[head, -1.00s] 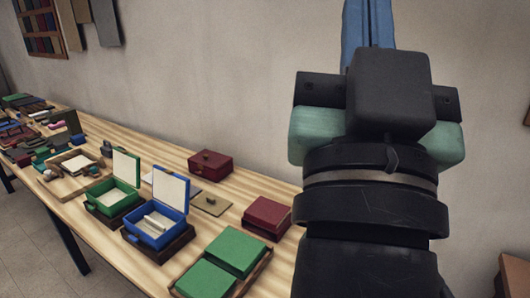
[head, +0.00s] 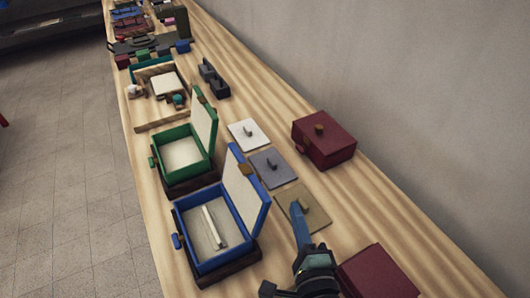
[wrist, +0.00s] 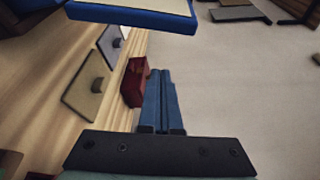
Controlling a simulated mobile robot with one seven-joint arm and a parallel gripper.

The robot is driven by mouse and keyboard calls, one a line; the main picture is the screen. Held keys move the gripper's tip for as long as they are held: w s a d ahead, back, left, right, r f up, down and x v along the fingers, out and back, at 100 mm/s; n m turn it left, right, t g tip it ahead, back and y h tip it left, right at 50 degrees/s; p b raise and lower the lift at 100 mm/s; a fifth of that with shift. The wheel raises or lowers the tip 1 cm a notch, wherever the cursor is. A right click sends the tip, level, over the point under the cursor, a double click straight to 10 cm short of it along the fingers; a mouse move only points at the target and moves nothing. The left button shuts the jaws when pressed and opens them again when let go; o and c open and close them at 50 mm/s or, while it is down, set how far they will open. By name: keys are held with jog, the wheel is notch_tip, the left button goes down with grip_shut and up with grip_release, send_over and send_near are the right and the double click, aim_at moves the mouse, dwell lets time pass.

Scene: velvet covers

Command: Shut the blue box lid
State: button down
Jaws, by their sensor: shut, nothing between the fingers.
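The blue box (head: 178,222) stands on the table on a dark base, with a pale slotted piece inside. Its blue lid (head: 243,190) is open, raised on the right side with its cream lining facing the box. In the wrist view the lid's edge (wrist: 130,14) crosses the top left. My gripper (head: 299,210) is to the right of the lid, over the tan plate, apart from the lid. Its blue fingers (wrist: 160,75) are together and empty in the wrist view. The lid's outer face is mostly hidden in the head view.
An open green box (head: 182,155) stands behind the blue one. A closed dark red box (head: 325,140) is to the right. White, grey and tan knobbed plates (head: 290,212) lie between. A red case (head: 378,275) is near my gripper. Bare wood runs along the wall side.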

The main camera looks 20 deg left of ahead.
aim_at(249, 188)
jog(key=w+a+p, duration=0.3)
jog(key=w+a, duration=0.2)
jog(key=a, duration=0.3)
jog(key=shift+a+f, duration=0.15)
jog(key=shift+f, duration=0.1)
jog(key=shift+b, duration=0.5)
